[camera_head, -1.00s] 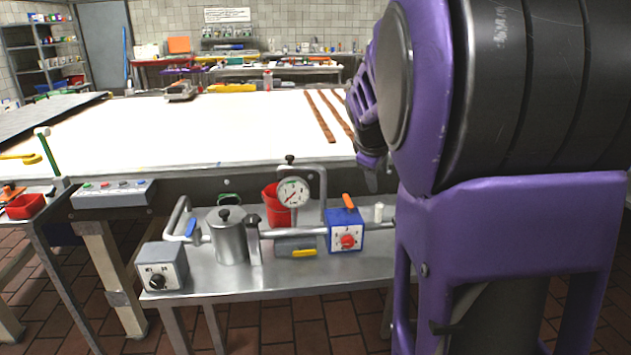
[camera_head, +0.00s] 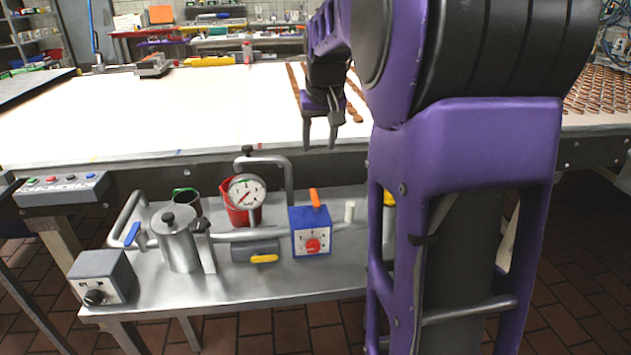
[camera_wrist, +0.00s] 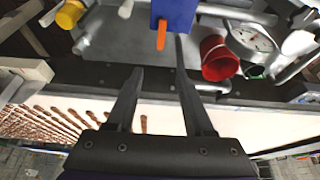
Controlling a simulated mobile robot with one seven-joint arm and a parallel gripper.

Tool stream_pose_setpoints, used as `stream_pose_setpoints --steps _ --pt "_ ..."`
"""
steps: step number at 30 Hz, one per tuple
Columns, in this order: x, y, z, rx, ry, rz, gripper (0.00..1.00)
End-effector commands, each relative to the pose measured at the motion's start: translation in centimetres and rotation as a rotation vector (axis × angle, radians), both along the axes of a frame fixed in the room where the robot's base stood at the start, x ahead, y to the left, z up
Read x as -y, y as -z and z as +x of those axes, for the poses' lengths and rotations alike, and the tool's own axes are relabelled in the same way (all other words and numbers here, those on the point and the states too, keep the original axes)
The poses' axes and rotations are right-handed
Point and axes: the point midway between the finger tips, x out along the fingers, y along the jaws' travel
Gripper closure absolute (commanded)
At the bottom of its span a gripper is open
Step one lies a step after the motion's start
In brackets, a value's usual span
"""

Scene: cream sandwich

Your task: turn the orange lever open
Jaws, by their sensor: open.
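The orange lever (camera_head: 315,198) stands up on top of the blue box (camera_head: 310,232), which has a white face and a red knob. In the wrist view the orange lever (camera_wrist: 161,36) shows at the top centre, against the blue box (camera_wrist: 174,12). My gripper (camera_head: 320,145) is open and empty, pointing down above the near edge of the white table, behind and above the lever. In the wrist view my gripper's fingertips (camera_wrist: 158,70) are apart, with the lever beyond them and not between them.
A pressure gauge (camera_head: 246,194), red cup (camera_head: 238,214), steel pot (camera_head: 177,240) and pipes crowd the metal shelf (camera_head: 235,288) left of the blue box. A white peg (camera_head: 349,211) stands to its right. The white table (camera_head: 180,115) is largely clear.

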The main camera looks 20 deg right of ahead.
Motion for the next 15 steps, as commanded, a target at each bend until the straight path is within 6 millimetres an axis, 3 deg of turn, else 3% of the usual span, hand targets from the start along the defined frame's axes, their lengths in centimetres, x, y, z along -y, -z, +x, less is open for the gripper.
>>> stream_pose_setpoints --steps 5,15 --pt "0.0 1.2 0.4 -0.001 0.006 0.007 0.47" --pt "0.8 7.7 2.9 -0.004 0.005 0.007 0.47"
